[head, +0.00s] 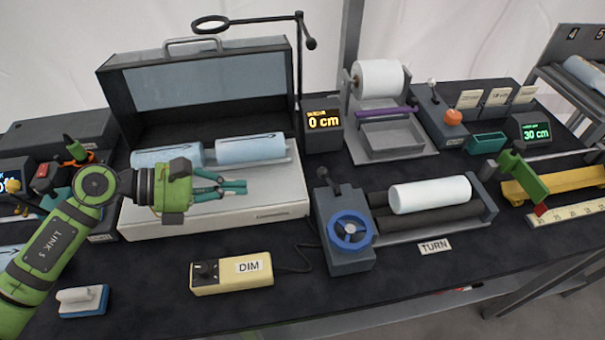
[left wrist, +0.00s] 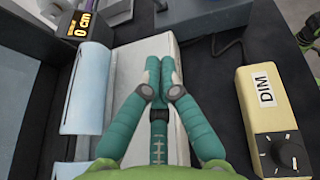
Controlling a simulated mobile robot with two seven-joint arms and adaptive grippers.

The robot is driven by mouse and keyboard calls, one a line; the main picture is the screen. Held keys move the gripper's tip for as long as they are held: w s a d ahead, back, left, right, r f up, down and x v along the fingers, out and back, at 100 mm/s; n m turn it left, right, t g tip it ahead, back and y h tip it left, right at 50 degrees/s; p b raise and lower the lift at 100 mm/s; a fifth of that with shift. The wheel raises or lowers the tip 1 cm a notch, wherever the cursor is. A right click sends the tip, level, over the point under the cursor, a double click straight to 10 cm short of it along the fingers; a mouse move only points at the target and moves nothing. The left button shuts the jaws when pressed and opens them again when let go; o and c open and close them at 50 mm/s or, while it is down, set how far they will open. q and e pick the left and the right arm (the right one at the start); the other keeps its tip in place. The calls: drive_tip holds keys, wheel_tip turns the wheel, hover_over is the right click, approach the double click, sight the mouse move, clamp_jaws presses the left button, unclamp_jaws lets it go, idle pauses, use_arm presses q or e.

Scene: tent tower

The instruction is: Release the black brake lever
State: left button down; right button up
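A black lever (head: 323,174), which I take for the brake lever, stands on top of the dark grey housing (head: 345,257) at the left end of the roller unit. It leans up and to the left, above the blue handwheel (head: 350,230). My left gripper (head: 243,187) is over the pale light box, left of and apart from the lever. Its teal fingers meet at the tips with nothing between them, as the left wrist view shows (left wrist: 159,65).
A white roll (head: 430,194) lies on the dark rollers. The cream DIM box (head: 231,273) sits in front, its cable running right. Blue rolls (head: 245,150) lie at the back of the light box (head: 270,205). A thin stand with a ring (head: 212,24) rises behind.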

drive_tip(key=s+f+g, duration=0.1)
drive_tip(key=s+f, duration=0.1)
drive_tip(key=s, duration=0.4)
use_arm(q)
drive_tip(key=p, duration=0.6)
approach(330, 181)
drive_tip(key=shift+w+d+f, duration=0.15)
drive_tip(key=shift+d+f, duration=0.4)
drive_tip(key=shift+d, duration=0.05)
drive_tip(key=shift+w+d+f, duration=0.15)
drive_tip(key=shift+d+f, duration=0.4)
drive_tip(key=shift+w+d, duration=0.2)
drive_tip(key=shift+d, duration=0.35)
use_arm(e)
wheel_tip(330, 181, up, 7)
drive_tip(key=w, duration=0.2)
drive_tip(key=shift+w, duration=0.1)
use_arm(q)
drive_tip(key=shift+w+r, duration=0.15)
drive_tip(key=shift+r, duration=0.05)
